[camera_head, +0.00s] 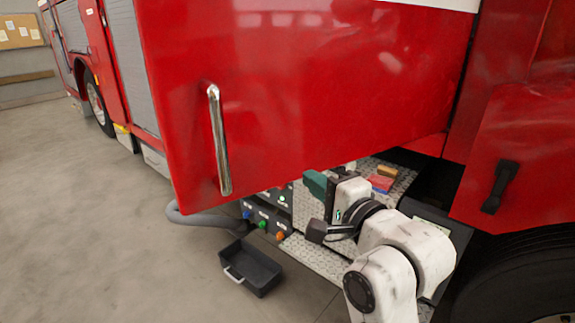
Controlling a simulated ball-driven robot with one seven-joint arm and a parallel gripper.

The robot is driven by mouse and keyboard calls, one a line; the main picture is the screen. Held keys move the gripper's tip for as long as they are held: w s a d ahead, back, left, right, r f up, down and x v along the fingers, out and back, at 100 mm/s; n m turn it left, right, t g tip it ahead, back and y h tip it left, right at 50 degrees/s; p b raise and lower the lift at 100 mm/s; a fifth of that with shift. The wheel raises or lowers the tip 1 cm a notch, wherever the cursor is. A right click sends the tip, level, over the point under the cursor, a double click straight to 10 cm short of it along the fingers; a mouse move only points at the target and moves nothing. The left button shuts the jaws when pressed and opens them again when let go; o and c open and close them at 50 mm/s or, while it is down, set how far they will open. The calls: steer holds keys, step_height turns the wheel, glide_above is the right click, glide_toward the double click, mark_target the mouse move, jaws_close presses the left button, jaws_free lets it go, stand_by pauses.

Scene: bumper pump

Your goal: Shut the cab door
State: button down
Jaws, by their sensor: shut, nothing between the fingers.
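The cab door (300,95) is a large red panel across the upper middle of the view. It stands open, swung out from the truck, with the cab step area showing under its lower edge. An upright silver handle (219,140) is on the door near its left edge. My gripper (314,184) is low, just below the door's lower edge and to the right of the handle. Its fingers look shut and empty, apart from the handle. I cannot tell whether it touches the door.
A black tray (250,267) lies on the floor at lower centre. A grey hose (195,217) loops beside a pump panel (268,217) with coloured caps. A metal tread step (315,258) and a black tyre (520,275) are near my arm. Concrete floor at left is clear.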

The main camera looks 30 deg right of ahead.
mark_target(281, 155)
steer(key=w+p, duration=0.1)
steer(key=w, duration=0.8)
steer(key=shift+r+p, duration=0.1)
steer(key=shift+p, duration=0.3)
steer(key=shift+w, duration=0.15)
